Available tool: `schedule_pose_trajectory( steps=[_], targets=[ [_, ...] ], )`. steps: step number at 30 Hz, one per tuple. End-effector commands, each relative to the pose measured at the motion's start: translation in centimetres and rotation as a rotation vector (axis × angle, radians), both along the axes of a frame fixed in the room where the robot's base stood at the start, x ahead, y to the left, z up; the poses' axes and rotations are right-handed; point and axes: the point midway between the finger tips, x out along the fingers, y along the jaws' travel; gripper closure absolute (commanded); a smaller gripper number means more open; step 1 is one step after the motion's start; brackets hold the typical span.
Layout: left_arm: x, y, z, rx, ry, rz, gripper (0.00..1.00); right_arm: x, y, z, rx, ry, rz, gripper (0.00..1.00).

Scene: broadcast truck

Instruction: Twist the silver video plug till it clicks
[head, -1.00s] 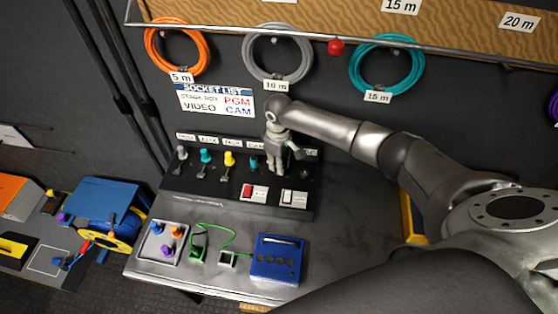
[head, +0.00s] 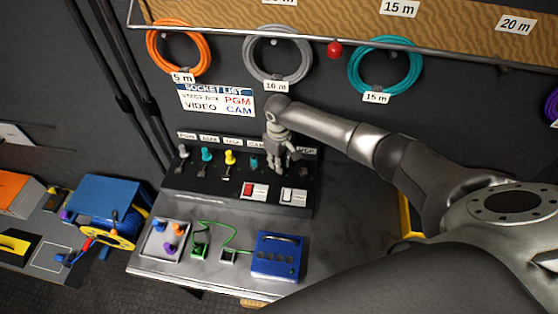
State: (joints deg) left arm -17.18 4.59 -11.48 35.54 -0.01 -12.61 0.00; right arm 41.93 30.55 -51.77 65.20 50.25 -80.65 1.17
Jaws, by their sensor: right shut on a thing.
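My right gripper (head: 274,163) points down at the black sloped socket panel (head: 225,192), near the right part of its plug row. It is shut on a plug that its fingers mostly hide, which I take to be the silver video plug. I cannot see how far that plug is seated or turned. To its left on the panel stand a grey plug (head: 183,152), a teal plug (head: 206,155) and a yellow plug (head: 230,158). My left gripper is not in view.
A red switch (head: 249,190) and a pale switch (head: 294,196) sit on the panel's front. A blue box (head: 278,256) and a small tray of plugs (head: 163,240) lie on the bench before it. A socket list sign (head: 217,100) hangs behind.

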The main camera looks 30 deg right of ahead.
Motion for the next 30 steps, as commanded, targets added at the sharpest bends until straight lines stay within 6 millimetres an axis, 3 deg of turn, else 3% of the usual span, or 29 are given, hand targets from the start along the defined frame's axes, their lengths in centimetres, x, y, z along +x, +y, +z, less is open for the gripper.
schedule_pose_trajectory(
  steps=[3,4,10,22,30],
  targets=[
    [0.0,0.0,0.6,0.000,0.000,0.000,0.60,-0.1,0.1,0.1,0.001,0.002,-0.036,1.00],
    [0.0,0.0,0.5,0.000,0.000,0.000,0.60,-0.1,0.1,0.0,0.001,0.002,-0.040,0.82],
    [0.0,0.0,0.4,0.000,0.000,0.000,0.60,0.0,0.0,0.0,0.001,0.000,-0.038,0.58],
    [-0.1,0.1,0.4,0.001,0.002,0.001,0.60,0.1,0.0,0.8,0.000,-0.001,-0.038,0.58],
    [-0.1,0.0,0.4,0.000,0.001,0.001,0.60,0.1,0.0,5.8,0.001,-0.004,-0.036,0.58]
  ],
)
